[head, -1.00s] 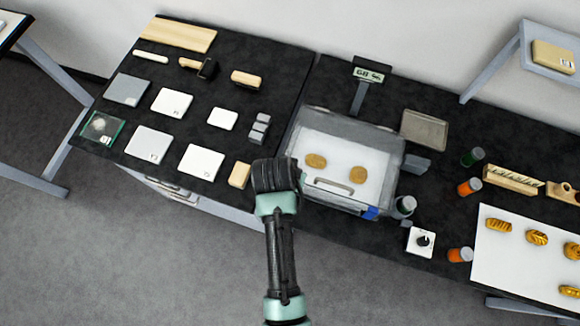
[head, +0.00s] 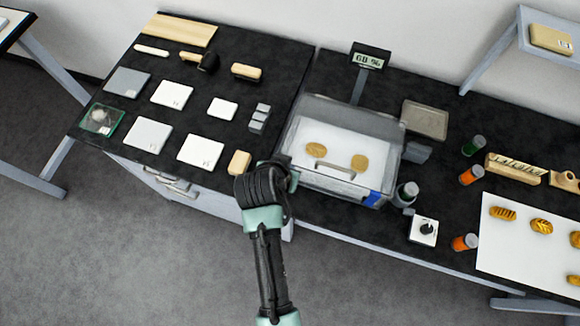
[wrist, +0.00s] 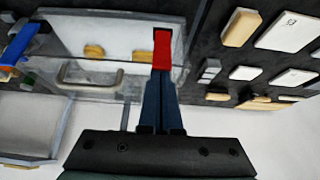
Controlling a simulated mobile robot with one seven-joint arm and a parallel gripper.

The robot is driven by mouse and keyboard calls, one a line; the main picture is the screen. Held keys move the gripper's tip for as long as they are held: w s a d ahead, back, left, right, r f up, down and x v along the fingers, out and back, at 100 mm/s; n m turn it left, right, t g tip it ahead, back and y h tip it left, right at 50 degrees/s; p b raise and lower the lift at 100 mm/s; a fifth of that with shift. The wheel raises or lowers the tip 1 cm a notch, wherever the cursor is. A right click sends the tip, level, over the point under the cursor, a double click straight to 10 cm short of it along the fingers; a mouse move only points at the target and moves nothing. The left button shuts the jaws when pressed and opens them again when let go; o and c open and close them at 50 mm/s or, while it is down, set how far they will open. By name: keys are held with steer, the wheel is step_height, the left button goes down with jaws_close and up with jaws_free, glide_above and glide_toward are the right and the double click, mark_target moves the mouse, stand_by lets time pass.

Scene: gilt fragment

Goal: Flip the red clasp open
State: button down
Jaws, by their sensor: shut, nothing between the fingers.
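The red clasp (wrist: 162,48) is on the front of a clear-lidded case (head: 318,184), at its left end in the head view. My arm hides the clasp in the head view. In the wrist view the tips of my gripper (wrist: 161,74) are together and empty, right at the red clasp's lower end. I cannot tell whether they touch it. In the head view my gripper (head: 287,172) is at the case's front left corner. A blue clasp (head: 373,200) is at the other end of the case front and also shows in the wrist view (wrist: 20,42). The lid looks closed.
A handle (head: 333,172) is on the case front between the clasps. Two golden pieces (head: 315,149) lie inside. A wooden block (head: 239,162) is close left of my gripper. Bottles (head: 405,194) and a white knob box (head: 424,231) stand right. The floor in front is clear.

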steer(key=shift+s+a+f+t+h+b, duration=0.15)
steer(key=shift+s+a+t+b, duration=0.05)
steer(key=shift+s+t+b, duration=0.25)
steer(key=shift+s+a+f+t+h+b, duration=0.15)
steer(key=shift+s+t+b, duration=0.15)
steer(key=shift+s+t, duration=0.25)
steer(key=shift+w, duration=0.1)
steer(key=shift+w+d, duration=0.25)
steer(key=shift+w, duration=0.45)
